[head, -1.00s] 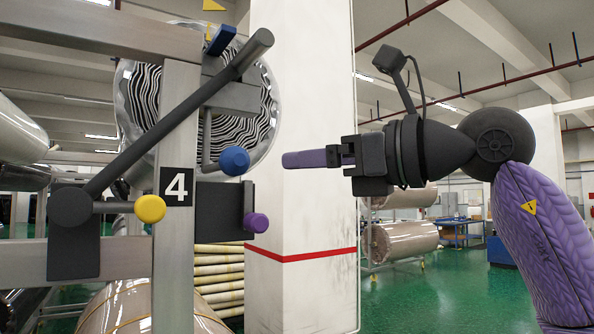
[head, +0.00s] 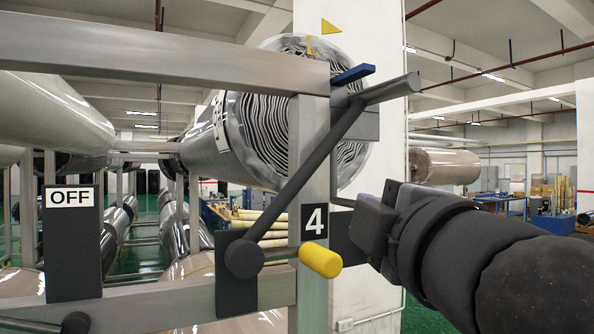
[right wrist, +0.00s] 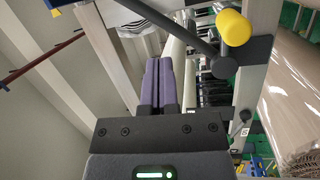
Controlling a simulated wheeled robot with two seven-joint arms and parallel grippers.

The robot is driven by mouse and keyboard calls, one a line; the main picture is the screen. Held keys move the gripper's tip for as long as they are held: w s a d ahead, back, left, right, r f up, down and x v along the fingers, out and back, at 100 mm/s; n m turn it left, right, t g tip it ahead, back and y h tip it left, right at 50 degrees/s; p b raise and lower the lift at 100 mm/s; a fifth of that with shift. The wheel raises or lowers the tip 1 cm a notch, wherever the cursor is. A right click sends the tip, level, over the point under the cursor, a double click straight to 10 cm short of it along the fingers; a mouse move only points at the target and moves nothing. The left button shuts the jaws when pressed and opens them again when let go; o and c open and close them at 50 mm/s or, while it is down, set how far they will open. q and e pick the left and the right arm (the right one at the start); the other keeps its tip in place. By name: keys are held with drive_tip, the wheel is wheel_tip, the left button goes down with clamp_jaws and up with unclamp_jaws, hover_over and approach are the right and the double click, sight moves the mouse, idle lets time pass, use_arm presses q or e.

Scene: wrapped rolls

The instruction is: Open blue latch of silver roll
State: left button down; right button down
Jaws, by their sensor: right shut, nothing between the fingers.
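The silver roll (head: 220,135), its end striped black and white, lies behind the grey frame post marked 4. A flat blue latch piece (head: 352,74) sticks out beside the upper end of the post, and a blue piece (right wrist: 57,3) shows at the top edge of the right wrist view. My right gripper (right wrist: 158,62) has its two purple fingers together, with nothing between them. My left gripper is not in view.
A dark diagonal bar (head: 310,185) crosses in front of the post, with a yellow knob (head: 320,260) at its lower end. A dark box marked OFF (head: 72,250) is on the left. Metal rails (head: 150,55) run across. A white pillar (head: 392,125) stands behind.

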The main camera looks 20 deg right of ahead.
drive_tip(key=w+d+f+g+p, duration=0.1)
drive_tip(key=w+d+p, duration=0.3)
drive_tip(key=w, duration=0.3)
drive_tip(key=shift+w+d+f+p, duration=0.3)
drive_tip(key=shift+d+f+p, duration=0.1)
drive_tip(key=shift+d, duration=0.5)
